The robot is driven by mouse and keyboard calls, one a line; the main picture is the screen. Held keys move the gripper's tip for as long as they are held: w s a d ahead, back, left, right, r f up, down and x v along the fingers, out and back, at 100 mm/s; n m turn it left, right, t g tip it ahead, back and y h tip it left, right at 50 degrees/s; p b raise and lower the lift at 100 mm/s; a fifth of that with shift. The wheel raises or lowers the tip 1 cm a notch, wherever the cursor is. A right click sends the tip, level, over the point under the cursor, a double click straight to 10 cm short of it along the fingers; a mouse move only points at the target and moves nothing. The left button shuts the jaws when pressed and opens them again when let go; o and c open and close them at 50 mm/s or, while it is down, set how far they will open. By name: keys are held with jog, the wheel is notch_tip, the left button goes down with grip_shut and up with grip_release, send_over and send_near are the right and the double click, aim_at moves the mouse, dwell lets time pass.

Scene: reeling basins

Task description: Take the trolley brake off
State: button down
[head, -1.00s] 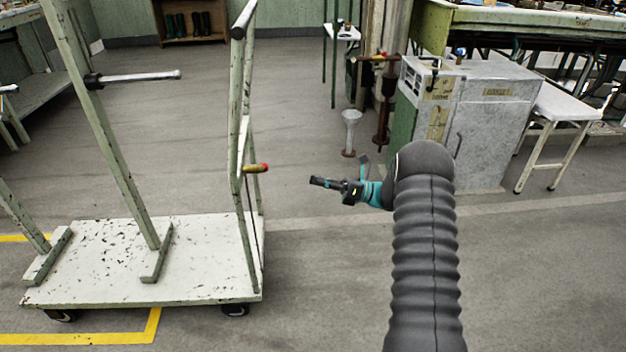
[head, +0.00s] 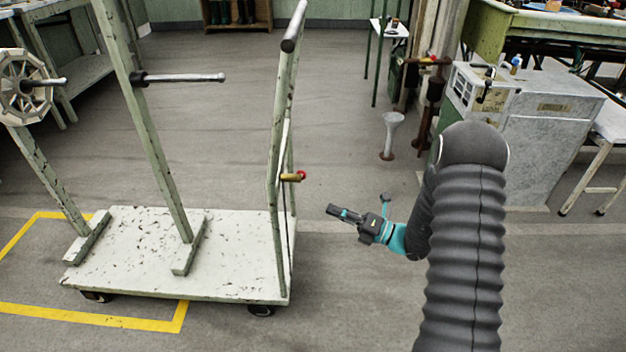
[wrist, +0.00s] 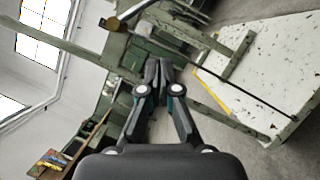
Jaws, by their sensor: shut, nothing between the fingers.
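The trolley (head: 235,268) has a worn white deck on dark castors and pale green upright frames; it stands at the left in the head view. In the wrist view the fingers (wrist: 158,66) point towards the trolley frame, and the deck (wrist: 268,75) shows at the right.
Yellow floor lines (head: 95,317) run around the trolley's left and front. A grey metal cabinet (head: 555,150) and a white stool (head: 600,165) stand at the right. A white funnel-topped stand (head: 391,135) is behind my gripper.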

jog(key=shift+s+d+f+m+h, duration=0.1)
jog(key=shift+d+f+m+h, duration=0.1)
jog(key=shift+f+m+h, duration=0.45)
jog(key=shift+a+r+y, duration=0.1)
jog(key=shift+y, duration=0.15)
jog(key=w+a+r, duration=0.3)
jog(key=w+a, duration=0.4)
jog(key=a, duration=0.1)
jog(key=shift+w+p, duration=0.3)
jog(key=shift+p, duration=0.05)
jog(key=shift+a, duration=0.2)
